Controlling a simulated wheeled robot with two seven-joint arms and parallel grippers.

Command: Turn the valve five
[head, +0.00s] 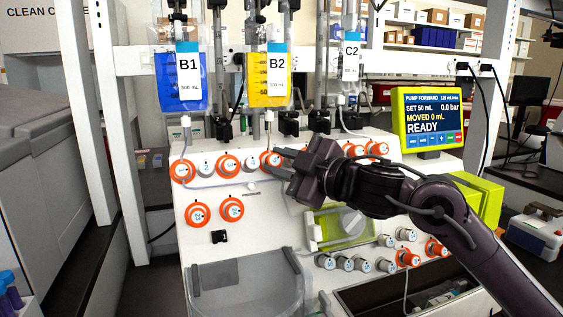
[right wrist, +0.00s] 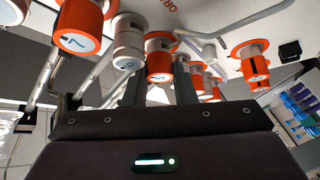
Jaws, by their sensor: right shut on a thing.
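The top row of valves on the white panel of the cell processor alternates orange and white knobs. Counted from the left, the fifth is an orange valve (head: 268,158), partly covered by my right gripper (head: 277,163). In the right wrist view, an orange valve (right wrist: 158,62) with a round label sits between the two fingers of the right gripper (right wrist: 160,88), which is shut on it. Its label is too small to read surely. My left gripper is not in view.
Other valves sit close by: a white one (head: 250,162) and an orange one (head: 228,165) to the left. Bags B1 (head: 182,88) and B2 (head: 268,88) hang above. A screen (head: 427,118) reading READY stands right. A clear container (head: 245,285) is at lower left.

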